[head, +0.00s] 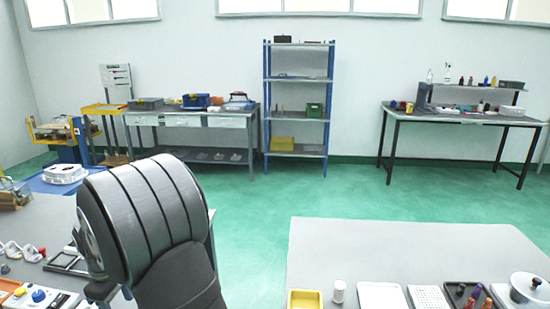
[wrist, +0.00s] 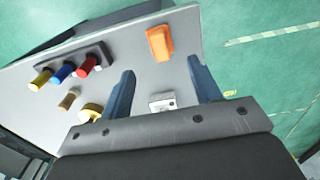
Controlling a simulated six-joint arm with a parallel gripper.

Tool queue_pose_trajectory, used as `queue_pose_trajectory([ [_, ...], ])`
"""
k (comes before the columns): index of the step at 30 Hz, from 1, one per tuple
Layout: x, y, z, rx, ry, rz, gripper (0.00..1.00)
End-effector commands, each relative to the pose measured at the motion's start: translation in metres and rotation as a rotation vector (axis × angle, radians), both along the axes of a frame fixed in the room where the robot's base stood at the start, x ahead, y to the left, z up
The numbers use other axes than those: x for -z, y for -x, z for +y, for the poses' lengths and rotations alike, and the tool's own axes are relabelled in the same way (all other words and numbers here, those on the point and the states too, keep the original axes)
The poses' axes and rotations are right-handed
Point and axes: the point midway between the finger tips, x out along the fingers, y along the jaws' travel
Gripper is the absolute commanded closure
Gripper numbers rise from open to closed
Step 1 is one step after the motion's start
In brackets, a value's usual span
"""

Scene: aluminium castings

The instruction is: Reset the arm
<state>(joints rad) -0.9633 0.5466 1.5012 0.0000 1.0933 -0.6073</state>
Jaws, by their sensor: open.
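My gripper (wrist: 162,70) shows in the wrist view with its two blue fingers spread wide apart. It is open and nothing is held between the fingers. It hangs over a light grey table top (wrist: 125,55). An orange block (wrist: 160,43) lies on that table beyond the fingertips. A small white block (wrist: 162,101) shows between the fingers, lower in the picture; I cannot tell its distance from them. In the head view my dark arm fills the lower left, and the fingers cannot be made out there.
In the wrist view, a rack with yellow, blue and red handles (wrist: 68,70) is at left. In the head view, a grey table (head: 400,250) at front right bears a yellow tray (head: 304,299), a white tray (head: 382,296) and a pot (head: 530,287). Green floor lies open behind.

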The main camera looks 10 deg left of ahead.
Motion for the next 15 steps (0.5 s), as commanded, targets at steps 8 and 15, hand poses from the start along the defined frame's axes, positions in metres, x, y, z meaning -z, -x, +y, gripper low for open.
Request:
queue_pose_trajectory([
  [8, -0.003, 0.001, -0.001, 0.000, 0.006, 0.004, 0.43],
  [15, 0.045, 0.000, -0.001, 0.000, 0.004, 0.003, 0.43],
])
